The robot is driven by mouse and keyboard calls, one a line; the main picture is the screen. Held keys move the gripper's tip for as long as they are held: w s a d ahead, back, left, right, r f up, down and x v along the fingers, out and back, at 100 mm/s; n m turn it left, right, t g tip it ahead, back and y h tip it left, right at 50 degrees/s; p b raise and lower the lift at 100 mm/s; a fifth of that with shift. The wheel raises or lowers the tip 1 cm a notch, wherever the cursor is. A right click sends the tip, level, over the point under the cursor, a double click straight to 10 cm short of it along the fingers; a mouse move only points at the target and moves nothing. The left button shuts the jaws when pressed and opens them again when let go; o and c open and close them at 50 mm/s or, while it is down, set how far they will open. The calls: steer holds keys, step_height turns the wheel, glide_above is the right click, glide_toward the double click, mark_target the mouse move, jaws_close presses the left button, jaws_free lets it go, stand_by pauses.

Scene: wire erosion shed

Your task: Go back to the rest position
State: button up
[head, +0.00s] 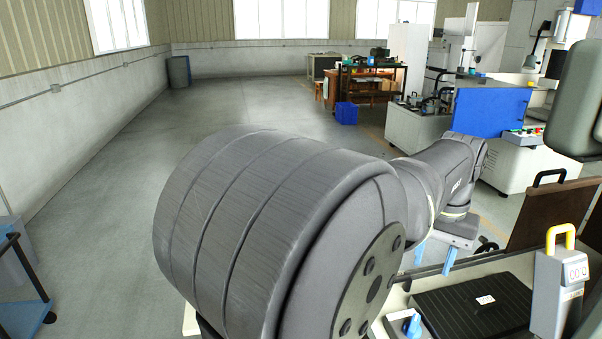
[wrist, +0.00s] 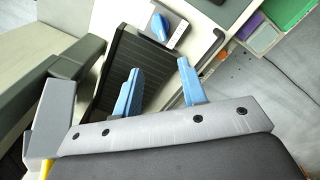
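My gripper (wrist: 160,88) has two blue fingers, spread apart with an empty gap between them in the wrist view. Behind the gap lie the edge of a black ridged pad (wrist: 133,58) and a pale surface. In the head view my gripper (head: 434,258) hangs below the far end of my arm, beyond the black pad (head: 470,308); its fingertips are partly hidden. My large dark grey arm link fills the middle foreground and covers part of the work surface. No object is held.
A grey device with a yellow handle (head: 560,285) stands right of the pad. A small block with a blue knob (head: 412,325) sits to the pad's left. A blue-panelled machine (head: 488,112) stands beyond the arm. Open floor (head: 110,190) lies to the left.

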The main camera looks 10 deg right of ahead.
mark_target(414, 321)
step_height(414, 321, down, 18)
steer(key=shift+r, duration=0.25)
stand_by(0.3)
steer(key=shift+r, duration=0.1)
step_height(414, 321, up, 18)
step_height(414, 321, down, 18)
steer(key=shift+r, duration=0.1)
steer(key=shift+f+n, duration=0.25)
steer(key=shift+n, duration=0.05)
step_height(414, 321, up, 18)
steer(key=f+n+g, duration=0.1)
steer(key=f+n, duration=0.1)
steer(key=f, duration=0.4)
steer(key=f+n+g, duration=0.2)
steer(key=f+n, duration=0.1)
steer(key=f, duration=0.3)
steer(key=f+n+g, duration=0.1)
steer(key=f+n, duration=0.1)
steer(key=f, duration=0.4)
steer(key=shift+w+f+n+g, duration=0.15)
steer(key=shift+w+n+g, duration=0.15)
steer(key=shift+y, duration=0.3)
